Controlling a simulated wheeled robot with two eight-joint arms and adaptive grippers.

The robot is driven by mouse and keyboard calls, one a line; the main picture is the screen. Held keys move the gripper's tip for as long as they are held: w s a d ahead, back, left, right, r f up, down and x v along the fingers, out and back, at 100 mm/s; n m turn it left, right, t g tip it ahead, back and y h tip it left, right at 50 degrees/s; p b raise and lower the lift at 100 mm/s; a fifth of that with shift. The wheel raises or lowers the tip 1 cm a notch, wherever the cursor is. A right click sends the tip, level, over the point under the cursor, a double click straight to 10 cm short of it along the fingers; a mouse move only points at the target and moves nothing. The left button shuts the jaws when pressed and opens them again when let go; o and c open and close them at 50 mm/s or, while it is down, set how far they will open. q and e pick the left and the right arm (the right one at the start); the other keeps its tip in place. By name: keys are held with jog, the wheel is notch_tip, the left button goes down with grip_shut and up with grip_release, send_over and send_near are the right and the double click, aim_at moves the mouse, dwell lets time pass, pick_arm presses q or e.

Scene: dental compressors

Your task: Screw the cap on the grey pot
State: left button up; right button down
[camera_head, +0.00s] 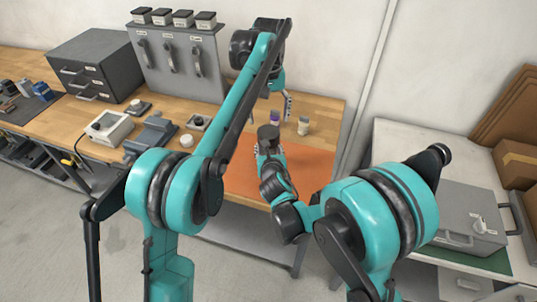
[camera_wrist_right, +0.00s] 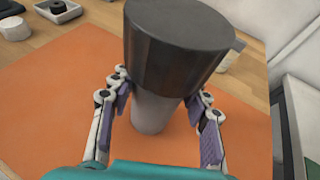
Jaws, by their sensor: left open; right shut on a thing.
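The grey pot (camera_wrist_right: 152,112) stands upright between the fingers of my right gripper (camera_wrist_right: 160,92), which is shut on it over the orange mat. The dark, wide cap (camera_wrist_right: 178,42) sits on top of the pot in the right wrist view, covering its mouth; whether its thread is engaged cannot be seen. In the head view the cap (camera_head: 268,132) shows as a dark top above my right gripper. My left gripper (camera_head: 271,105) is open and empty, above and behind the cap, with its fingers spread and pointing down.
The orange mat (camera_head: 305,172) lies on the wooden bench. Small jars (camera_head: 303,126) stand behind the pot. A white scale (camera_head: 109,127), a dark grey device (camera_head: 150,136) and cabinets (camera_head: 92,66) are to the left. A grey case (camera_head: 462,215) stands on the right-hand table.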

aim_at(268, 132)
pick_arm(q)
jog(key=n, duration=0.4)
jog(key=shift+f, duration=4)
